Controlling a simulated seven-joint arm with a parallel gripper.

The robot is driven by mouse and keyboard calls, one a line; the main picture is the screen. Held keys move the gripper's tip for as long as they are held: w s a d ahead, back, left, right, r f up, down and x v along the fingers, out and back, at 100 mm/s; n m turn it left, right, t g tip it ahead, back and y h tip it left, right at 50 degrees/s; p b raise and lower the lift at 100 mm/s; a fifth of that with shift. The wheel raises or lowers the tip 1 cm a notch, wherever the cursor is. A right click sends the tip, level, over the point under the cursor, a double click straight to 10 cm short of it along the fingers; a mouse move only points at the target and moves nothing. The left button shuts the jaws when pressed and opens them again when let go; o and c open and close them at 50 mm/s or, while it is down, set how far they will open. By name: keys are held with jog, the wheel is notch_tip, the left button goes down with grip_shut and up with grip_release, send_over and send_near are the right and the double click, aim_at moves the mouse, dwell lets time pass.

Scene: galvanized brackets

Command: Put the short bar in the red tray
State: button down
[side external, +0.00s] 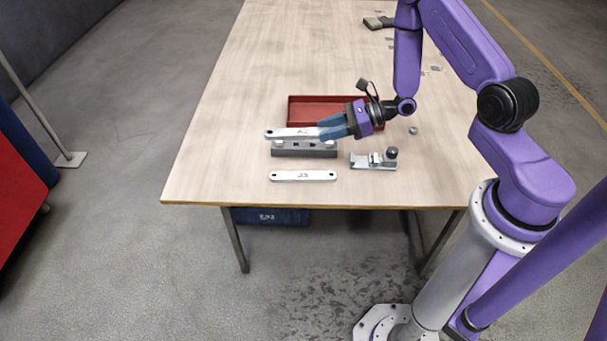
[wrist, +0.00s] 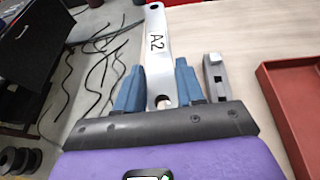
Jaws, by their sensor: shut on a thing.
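My gripper (side external: 330,127) has blue fingers that are shut on a pale metal bar (side external: 288,133) near one end. In the wrist view the bar (wrist: 156,52) is marked A2, has a hole at each end, and points away between the fingers (wrist: 158,70). In the side view it appears above or along the back of a dark grey block (side external: 303,153); the exact gap is unclear. A second pale bar (side external: 302,176) lies flat in front of the block. I cannot tell which bar is shorter. The red tray (side external: 308,106) is behind the gripper, its visible floor empty.
A small metal fixture with a dark knob (side external: 373,161) stands right of the block. A small round part (side external: 413,131) lies farther right. A dark tool (side external: 377,23) lies at the far back. The table's left side is clear; its front edge is close to the loose bar.

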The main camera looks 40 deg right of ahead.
send_over(326, 175)
notch_tip(326, 175, down, 5)
jog(key=shift+f, duration=0.1)
dwell(0.3)
jog(key=shift+f, duration=4.7)
jog(key=shift+f, duration=0.15)
jog(key=c, duration=0.7)
grip_release()
jog(key=shift+h, duration=0.3)
